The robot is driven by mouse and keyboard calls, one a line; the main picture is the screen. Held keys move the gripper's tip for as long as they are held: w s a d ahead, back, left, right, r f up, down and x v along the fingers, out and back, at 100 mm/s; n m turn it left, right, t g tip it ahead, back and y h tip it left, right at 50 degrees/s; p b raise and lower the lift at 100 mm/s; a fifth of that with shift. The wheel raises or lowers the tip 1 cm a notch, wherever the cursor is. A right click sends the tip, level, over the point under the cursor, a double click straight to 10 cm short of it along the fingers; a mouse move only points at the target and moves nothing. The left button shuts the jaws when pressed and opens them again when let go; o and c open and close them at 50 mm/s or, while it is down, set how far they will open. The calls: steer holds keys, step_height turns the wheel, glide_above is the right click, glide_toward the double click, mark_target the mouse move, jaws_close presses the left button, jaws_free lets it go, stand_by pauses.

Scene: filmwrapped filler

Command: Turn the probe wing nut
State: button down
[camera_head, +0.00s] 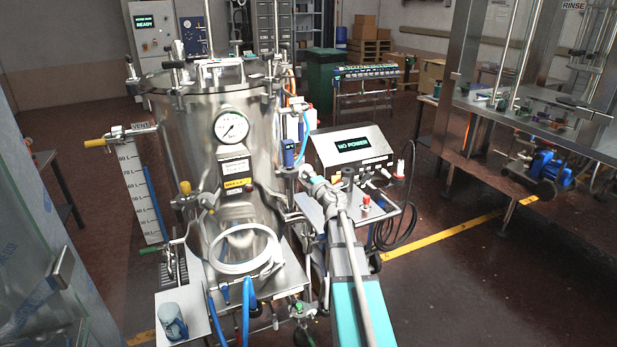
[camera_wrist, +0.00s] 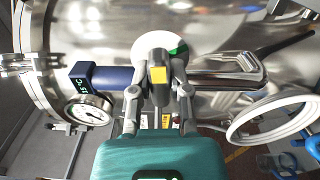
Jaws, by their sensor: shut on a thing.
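The temperature probe is a dark blue body with a small lit display (camera_wrist: 108,76), and it sticks out from the steel vessel (camera_wrist: 90,35). In the head view the probe (camera_head: 288,153) is on the vessel's right side. A small piece with a yellow face, which looks like the wing nut (camera_wrist: 158,75), sits in front of a white disc with a green mark (camera_wrist: 150,43). My gripper (camera_wrist: 159,80) has a finger on each side of this piece and is shut on it. In the head view my gripper (camera_head: 308,178) is beside the vessel, and its fingertips are hard to make out.
A pressure gauge (camera_wrist: 90,114) and a coiled white hose (camera_wrist: 275,118) are close by in the wrist view. A control box reading "NO POWER" (camera_head: 352,144) stands on a trolley right of my arm. Blue hoses (camera_head: 247,300) hang in front.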

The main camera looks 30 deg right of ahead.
steer(key=m, duration=1.2)
steer(key=shift+m, duration=0.3)
stand_by(0.4)
steer(key=c, duration=0.6)
jaws_free()
